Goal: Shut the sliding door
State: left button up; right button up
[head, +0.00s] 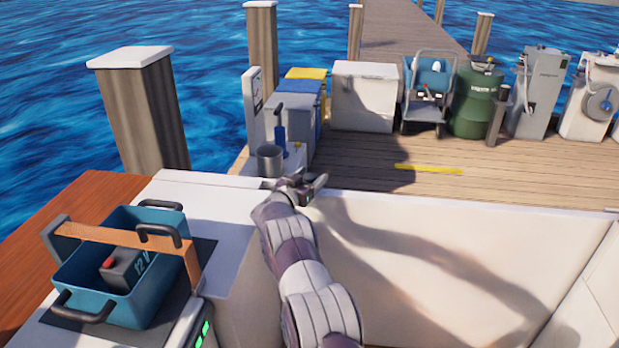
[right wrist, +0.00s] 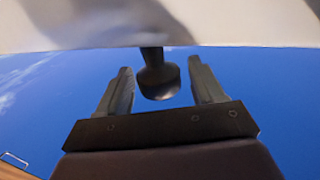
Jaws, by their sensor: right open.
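My right arm reaches forward over the white boat side in the head view, and my right gripper (head: 308,186) is at its far end, small and partly hidden by the wrist. In the right wrist view my right gripper (right wrist: 161,72) is open, with one finger on each side of a dark knob (right wrist: 158,80) on a short stem. The knob sits between the fingers with a gap on both sides. The stem meets a pale panel (right wrist: 250,25) along the top. I cannot tell whether this panel is the sliding door. My left gripper is not in view.
A blue crate (head: 102,302) with a wooden bar and a 12V box stands at the left. A grey bucket (head: 270,160) is just behind my right gripper. A wooden post (head: 140,110), bins, a cart (head: 428,92) and a green tank (head: 476,100) stand farther back.

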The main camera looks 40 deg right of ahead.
jog(key=shift+a+r, duration=0.15)
jog(key=p+v, duration=0.1)
jog(key=v, duration=0.5)
jog(key=shift+a, duration=0.1)
jog(key=shift+s+a, duration=0.25)
jog(key=shift+a, duration=0.2)
jog(key=shift+o, duration=0.2)
